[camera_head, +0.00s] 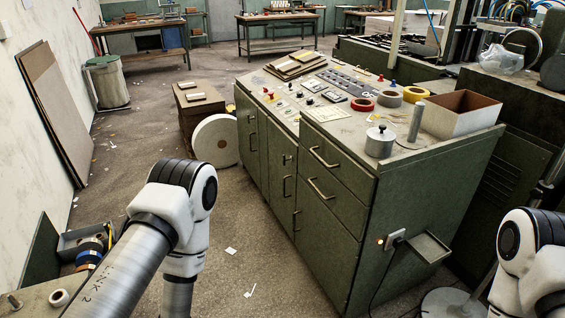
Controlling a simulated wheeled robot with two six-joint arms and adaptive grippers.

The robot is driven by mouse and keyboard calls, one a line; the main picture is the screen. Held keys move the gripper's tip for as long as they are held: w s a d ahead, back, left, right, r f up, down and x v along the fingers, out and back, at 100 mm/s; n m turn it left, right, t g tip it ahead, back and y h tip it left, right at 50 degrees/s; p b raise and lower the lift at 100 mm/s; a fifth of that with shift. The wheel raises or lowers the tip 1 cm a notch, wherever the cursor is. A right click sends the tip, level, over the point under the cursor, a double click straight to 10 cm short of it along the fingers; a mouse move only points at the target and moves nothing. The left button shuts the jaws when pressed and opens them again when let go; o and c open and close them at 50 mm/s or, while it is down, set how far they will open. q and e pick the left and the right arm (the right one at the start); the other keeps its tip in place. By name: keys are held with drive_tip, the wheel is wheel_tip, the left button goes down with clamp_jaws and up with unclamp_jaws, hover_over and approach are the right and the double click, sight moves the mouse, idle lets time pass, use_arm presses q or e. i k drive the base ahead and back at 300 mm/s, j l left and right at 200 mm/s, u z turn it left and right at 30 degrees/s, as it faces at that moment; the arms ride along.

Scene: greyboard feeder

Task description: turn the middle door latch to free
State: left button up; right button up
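The green cabinet (335,255) stands right of centre, its doors and drawers facing left. A door in the middle of its front (281,172) looks shut. A small dark fitting (288,159), perhaps its latch, sits high on this door above a bar handle (286,187). It is too small for me to tell which way it is turned. My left arm comes in at the lower left and bends down in front of the cabinet, apart from it. My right arm is at the lower right edge. Both grippers are outside the picture.
The cabinet top carries tape rolls (389,98), a metal canister (379,141) and an open box (461,113). A small tray (432,246) juts from its near side. A white-faced roll (214,141) stands near its far end. The floor (240,250) before the doors is mostly clear.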

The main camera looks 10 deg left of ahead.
sight(284, 160)
drive_tip(key=i+j+z, duration=0.15)
drive_tip(key=j, duration=0.2)
drive_tip(key=i+j+z, duration=0.1)
drive_tip(key=i+j, duration=0.15)
drive_tip(key=i+j+z, duration=0.15)
drive_tip(key=j, duration=0.3)
drive_tip(key=i+j+z, duration=0.1)
drive_tip(key=j, duration=0.3)
drive_tip(key=i+j+z, duration=0.15)
drive_tip(key=i+j, duration=0.15)
drive_tip(key=i+j+z, duration=0.1)
drive_tip(key=j, duration=0.45)
drive_tip(key=i+j+z, duration=0.15)
drive_tip(key=j, duration=0.25)
drive_tip(key=j+z, duration=0.15)
drive_tip(key=j, duration=0.3)
drive_tip(key=i, duration=0.05)
